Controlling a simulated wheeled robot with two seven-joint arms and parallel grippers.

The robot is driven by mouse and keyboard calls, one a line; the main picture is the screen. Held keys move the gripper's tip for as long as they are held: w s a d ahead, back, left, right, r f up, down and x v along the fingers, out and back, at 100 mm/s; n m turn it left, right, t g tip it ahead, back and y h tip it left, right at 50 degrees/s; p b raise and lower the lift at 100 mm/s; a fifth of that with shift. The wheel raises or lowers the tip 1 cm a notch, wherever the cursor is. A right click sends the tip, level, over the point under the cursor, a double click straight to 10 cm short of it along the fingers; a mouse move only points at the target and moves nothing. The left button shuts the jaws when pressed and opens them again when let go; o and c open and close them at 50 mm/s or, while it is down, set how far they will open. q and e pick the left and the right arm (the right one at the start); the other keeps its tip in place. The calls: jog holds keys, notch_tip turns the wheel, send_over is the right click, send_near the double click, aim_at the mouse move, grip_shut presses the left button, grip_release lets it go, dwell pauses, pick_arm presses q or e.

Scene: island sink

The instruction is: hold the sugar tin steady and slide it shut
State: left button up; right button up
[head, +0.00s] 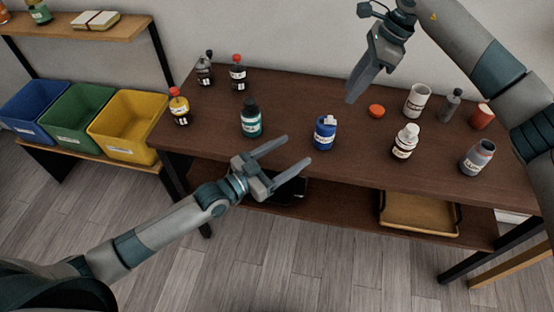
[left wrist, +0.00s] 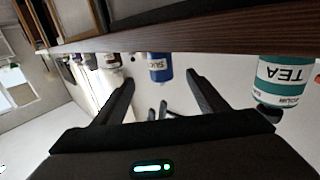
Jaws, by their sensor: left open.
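The blue sugar tin (head: 325,133) stands upright near the front middle of the brown table. It has a white label and a white piece on top; I cannot tell how far its lid is open. It shows upside down in the left wrist view (left wrist: 159,68), beyond and between the fingers. My left gripper (head: 298,149) is open and empty at the table's front edge, left of the tin, fingers pointing toward it and not touching. My right gripper (head: 352,98) hangs above the back of the table, apart from the tin; its fingers look edge-on, so its opening is unclear.
A teal tea tin (head: 251,118) stands left of the sugar tin. An orange lid (head: 376,111) lies behind right, and a white-capped bottle (head: 405,141) stands to the right. Other bottles and jars stand toward both ends. The table's front edge (left wrist: 200,35) is close to my left gripper.

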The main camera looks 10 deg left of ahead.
aim_at(317, 136)
pick_arm(q)
jog(key=x, duration=1.1)
jog(key=shift+w, duration=0.15)
jog(key=c, duration=1.2)
jog(key=shift+c, duration=0.2)
